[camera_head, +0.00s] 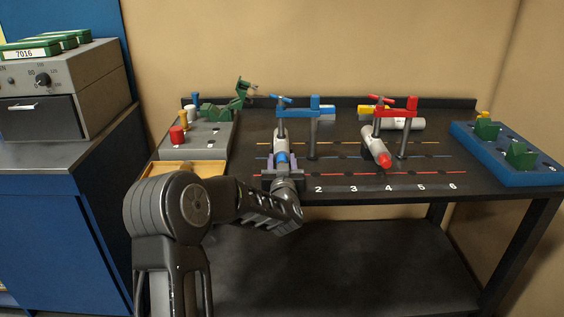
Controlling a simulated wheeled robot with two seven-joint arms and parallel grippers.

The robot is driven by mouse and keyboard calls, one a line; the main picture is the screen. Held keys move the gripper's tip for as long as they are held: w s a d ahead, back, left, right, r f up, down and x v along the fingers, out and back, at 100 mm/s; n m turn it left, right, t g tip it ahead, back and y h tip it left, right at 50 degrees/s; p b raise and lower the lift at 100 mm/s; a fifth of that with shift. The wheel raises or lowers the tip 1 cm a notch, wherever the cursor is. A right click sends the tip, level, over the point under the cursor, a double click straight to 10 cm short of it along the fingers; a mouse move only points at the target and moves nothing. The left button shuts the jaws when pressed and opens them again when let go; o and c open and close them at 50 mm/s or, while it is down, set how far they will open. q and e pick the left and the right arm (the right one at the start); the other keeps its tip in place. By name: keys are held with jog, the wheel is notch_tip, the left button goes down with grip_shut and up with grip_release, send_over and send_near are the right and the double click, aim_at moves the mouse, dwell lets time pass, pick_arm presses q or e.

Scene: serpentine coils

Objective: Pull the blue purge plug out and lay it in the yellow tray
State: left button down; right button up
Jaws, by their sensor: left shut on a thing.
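The blue purge plug (282,157) shows between the fingers of my left gripper (282,171), which is shut on it. It lies in line with the front end of a grey cylinder (281,142) under a blue clamp. I cannot tell whether the plug is still seated in the cylinder. The yellow tray (207,167) lies at the table's left front edge, partly hidden behind my left arm. My right gripper is not in view.
A blue clamp frame (303,112) stands over the left cylinder. A red clamp frame (396,113) stands over another grey cylinder (375,145) with a red end (384,160). A grey block (205,141) with fittings is behind the tray. A blue rack (510,160) is at right.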

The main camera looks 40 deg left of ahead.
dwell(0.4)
pick_arm(q)
jog(key=shift+b+v, duration=0.6)
jog(key=shift+v, duration=2.4)
